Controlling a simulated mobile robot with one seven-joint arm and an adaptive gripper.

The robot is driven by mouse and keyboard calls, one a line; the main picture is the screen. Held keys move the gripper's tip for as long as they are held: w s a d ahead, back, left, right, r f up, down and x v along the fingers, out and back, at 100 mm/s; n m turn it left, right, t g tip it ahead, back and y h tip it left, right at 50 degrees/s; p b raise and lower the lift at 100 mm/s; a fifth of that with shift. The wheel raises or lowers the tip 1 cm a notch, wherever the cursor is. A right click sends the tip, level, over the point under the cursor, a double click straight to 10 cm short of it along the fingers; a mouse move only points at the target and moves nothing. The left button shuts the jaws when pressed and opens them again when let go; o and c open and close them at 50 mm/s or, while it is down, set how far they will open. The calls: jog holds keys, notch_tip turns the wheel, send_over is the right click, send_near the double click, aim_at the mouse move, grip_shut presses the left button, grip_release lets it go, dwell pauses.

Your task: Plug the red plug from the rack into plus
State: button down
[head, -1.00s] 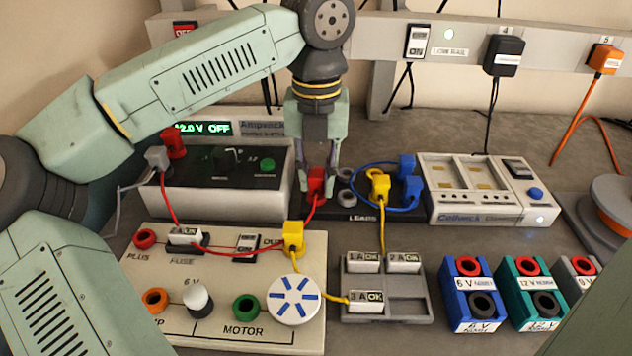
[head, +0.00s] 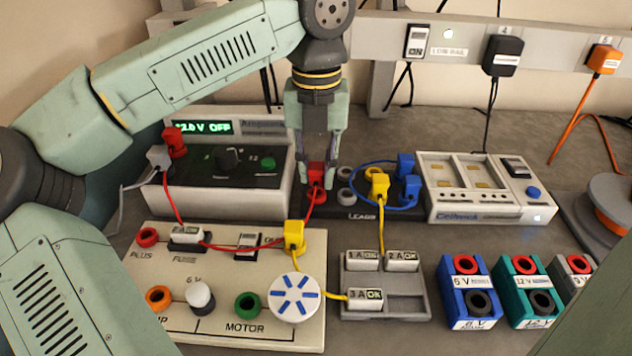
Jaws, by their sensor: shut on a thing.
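My gripper (head: 317,178) points down over the leads rack (head: 352,209) and is shut on a red plug (head: 316,175). The red plug is at the rack's left end, and its lower end seems just above or at the rack; I cannot tell which. Its red lead runs down and left across the board to another red plug (head: 174,141) on the power supply. The plus socket (head: 147,237) is a red ring at the board's upper left, empty, with the label PLUS below it.
The power supply (head: 215,186) reads 12.0 V OFF; a grey plug (head: 159,157) sits on it. Yellow plugs stand in the rack (head: 377,186) and on the board (head: 294,236). Blue plugs (head: 405,166) fill the rack's right. A fuse tray (head: 407,308) and battery blocks (head: 466,293) stand in front.

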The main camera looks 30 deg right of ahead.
aim_at(313, 165)
jog(key=shift+r+p, duration=1.2)
jog(key=shift+r, duration=0.55)
jog(key=c, duration=1.9)
grip_release()
grip_shut()
jog(key=shift+w+a, duration=0.15)
jog(key=shift+a, duration=0.1)
jog(key=w+a+n+b, duration=0.1)
jog(key=w+a+n, duration=0.1)
jog(key=a+n, duration=0.1)
jog(key=w+a+n+b, duration=0.1)
jog(key=w+a+n, duration=0.1)
jog(key=a, duration=0.3)
jog(key=w+a+n+b, duration=0.1)
jog(key=w+a+n, duration=0.1)
jog(key=a+n, duration=0.1)
jog(key=shift+a+n, duration=0.4)
jog(key=shift+a, duration=0.4)
jog(key=a+n+b, duration=0.3)
jog(key=a+n, duration=0.6)
jog(key=a, duration=0.5)
jog(key=shift+w+d+f+b, duration=0.1)
jog(key=shift+w+f+b, duration=0.1)
jog(key=shift+f+b, duration=0.8)
jog(key=shift+w+d+f+b, duration=0.1)
jog(key=shift+w+f+b, duration=0.05)
jog(key=shift+f+b, duration=0.85)
